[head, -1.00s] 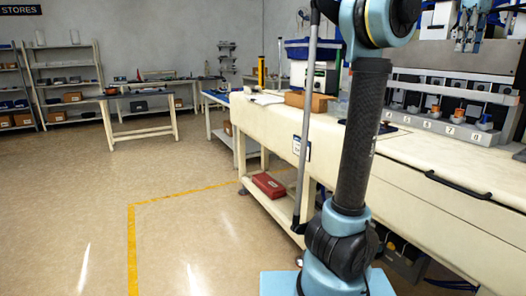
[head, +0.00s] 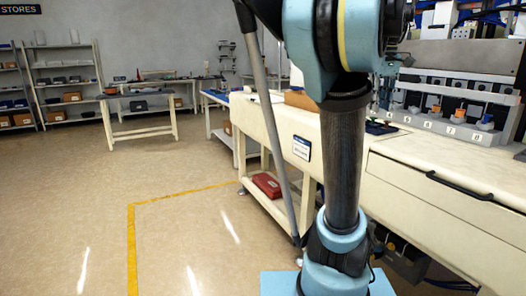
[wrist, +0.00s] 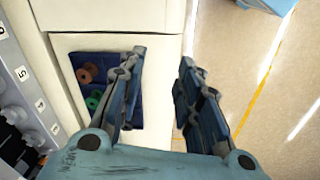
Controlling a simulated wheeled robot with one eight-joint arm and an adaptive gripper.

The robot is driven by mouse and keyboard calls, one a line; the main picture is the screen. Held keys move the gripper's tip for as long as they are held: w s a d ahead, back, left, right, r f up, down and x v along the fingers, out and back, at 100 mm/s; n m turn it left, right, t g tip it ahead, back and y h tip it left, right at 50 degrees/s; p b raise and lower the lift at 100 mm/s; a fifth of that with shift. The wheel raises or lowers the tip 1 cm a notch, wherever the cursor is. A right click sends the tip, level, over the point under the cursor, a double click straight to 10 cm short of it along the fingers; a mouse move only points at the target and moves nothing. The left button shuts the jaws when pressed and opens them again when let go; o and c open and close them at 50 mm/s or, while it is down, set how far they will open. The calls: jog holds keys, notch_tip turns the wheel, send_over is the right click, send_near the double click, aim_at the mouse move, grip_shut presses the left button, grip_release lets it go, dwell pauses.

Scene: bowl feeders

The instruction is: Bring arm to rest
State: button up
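My gripper (wrist: 160,62) shows in the wrist view with its two fingers spread apart and nothing between them. It is above the edge of the cream bench (wrist: 110,20), with the floor to the right of the fingers. In the head view my arm stands upright in front of the bench (head: 410,155), and the gripper is not clearly visible there.
A dark blue tray (wrist: 77,66) with a brown spool (wrist: 88,74) and a green ring (wrist: 94,100) lies left of the fingers. Numbered stations (head: 440,125) line the bench back. A red box (head: 267,185) sits on a lower shelf. Open floor (head: 80,200) lies left.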

jog(key=s+a+f+m, duration=0.1)
jog(key=s+a+f, duration=0.3)
jog(key=f, duration=0.7)
jog(key=s+a+f+m+t, duration=0.1)
jog(key=s+a+f, duration=0.4)
jog(key=a+f, duration=0.4)
jog(key=s+a+f, duration=0.5)
jog(key=a+f, duration=0.1)
jog(key=f, duration=0.8)
jog(key=shift+a+f+m+y, duration=0.15)
jog(key=shift+m+y, duration=0.15)
jog(key=shift+m, duration=0.1)
jog(key=shift+w+f, duration=0.2)
jog(key=shift+w, duration=0.25)
